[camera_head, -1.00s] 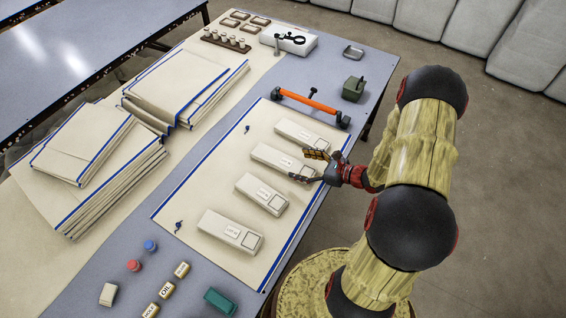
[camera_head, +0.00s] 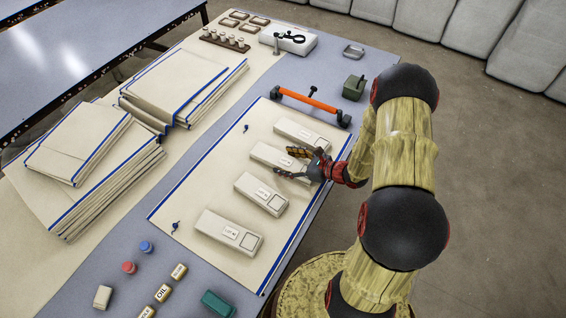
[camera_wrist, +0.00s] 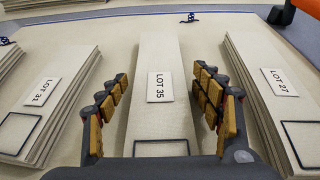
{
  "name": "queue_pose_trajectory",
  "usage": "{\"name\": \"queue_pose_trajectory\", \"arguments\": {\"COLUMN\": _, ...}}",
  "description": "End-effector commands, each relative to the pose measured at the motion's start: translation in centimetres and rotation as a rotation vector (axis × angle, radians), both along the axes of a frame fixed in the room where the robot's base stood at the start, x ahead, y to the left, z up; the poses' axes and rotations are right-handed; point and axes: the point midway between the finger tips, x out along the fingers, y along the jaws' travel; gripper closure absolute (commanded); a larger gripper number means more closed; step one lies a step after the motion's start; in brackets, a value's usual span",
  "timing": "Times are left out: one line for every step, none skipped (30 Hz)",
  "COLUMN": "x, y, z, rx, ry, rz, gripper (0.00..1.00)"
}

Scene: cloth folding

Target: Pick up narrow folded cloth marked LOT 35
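The narrow folded cloth marked LOT 35 (camera_wrist: 158,55) lies flat, pale and long, in the middle of the wrist view, its label facing up. In the head view it is the second cloth from the back (camera_head: 262,154), partly hidden by my gripper (camera_head: 287,163). My gripper is open and empty. In the wrist view my gripper (camera_wrist: 161,77) has one padded finger towards each long side of the cloth. The fingers appear above it; I cannot tell whether they touch it.
A cloth marked LOT 31 (camera_wrist: 33,105) lies close on the left and one marked LOT 27 (camera_wrist: 284,100) on the right. Another narrow cloth (camera_head: 228,232) lies nearest. An orange bar (camera_head: 310,99) crosses behind. Large folded stacks (camera_head: 185,85) stand at the left.

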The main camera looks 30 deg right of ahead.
Motion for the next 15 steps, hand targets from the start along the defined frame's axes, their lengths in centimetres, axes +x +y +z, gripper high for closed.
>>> {"name": "queue_pose_trajectory", "arguments": {"x": 0.0, "y": 0.0, "z": 0.0, "rx": 0.0, "ry": 0.0, "rz": 0.0, "gripper": 0.39}}
{"name": "queue_pose_trajectory", "arguments": {"x": -0.01, "y": -0.01, "z": 0.0, "rx": 0.0, "ry": 0.0, "rz": 0.0, "gripper": 0.41}}
{"name": "queue_pose_trajectory", "arguments": {"x": -0.01, "y": -0.01, "z": 0.0, "rx": 0.0, "ry": 0.0, "rz": 0.0, "gripper": 0.43}}
{"name": "queue_pose_trajectory", "arguments": {"x": -0.01, "y": 0.0, "z": 0.0, "rx": 0.0, "ry": 0.0, "rz": 0.0, "gripper": 0.44}}
{"name": "queue_pose_trajectory", "arguments": {"x": -0.02, "y": 0.0, "z": -0.01, "rx": 0.0, "ry": 0.0, "rz": 0.0, "gripper": 0.46}}
{"name": "queue_pose_trajectory", "arguments": {"x": -0.02, "y": 0.0, "z": -0.01, "rx": 0.0, "ry": 0.0, "rz": 0.0, "gripper": 0.48}}
{"name": "queue_pose_trajectory", "arguments": {"x": -0.02, "y": 0.0, "z": -0.01, "rx": 0.0, "ry": 0.0, "rz": 0.0, "gripper": 0.5}}
{"name": "queue_pose_trajectory", "arguments": {"x": -0.02, "y": 0.0, "z": -0.01, "rx": 0.0, "ry": 0.0, "rz": 0.0, "gripper": 0.52}}
{"name": "queue_pose_trajectory", "arguments": {"x": -0.02, "y": 0.0, "z": -0.01, "rx": 0.0, "ry": 0.0, "rz": 0.0, "gripper": 0.54}}
{"name": "queue_pose_trajectory", "arguments": {"x": -0.02, "y": 0.0, "z": -0.01, "rx": 0.0, "ry": 0.0, "rz": 0.0, "gripper": 0.56}}
{"name": "queue_pose_trajectory", "arguments": {"x": -0.02, "y": 0.0, "z": -0.01, "rx": 0.0, "ry": 0.0, "rz": 0.0, "gripper": 0.58}}
{"name": "queue_pose_trajectory", "arguments": {"x": -0.02, "y": 0.0, "z": -0.01, "rx": 0.0, "ry": 0.0, "rz": 0.0, "gripper": 0.6}}
{"name": "queue_pose_trajectory", "arguments": {"x": -0.02, "y": 0.0, "z": -0.01, "rx": 0.0, "ry": 0.0, "rz": 0.0, "gripper": 0.62}}
{"name": "queue_pose_trajectory", "arguments": {"x": -0.02, "y": 0.0, "z": -0.01, "rx": 0.0, "ry": 0.0, "rz": 0.0, "gripper": 0.63}}
{"name": "queue_pose_trajectory", "arguments": {"x": -0.02, "y": 0.0, "z": -0.01, "rx": 0.0, "ry": 0.0, "rz": 0.0, "gripper": 0.66}}
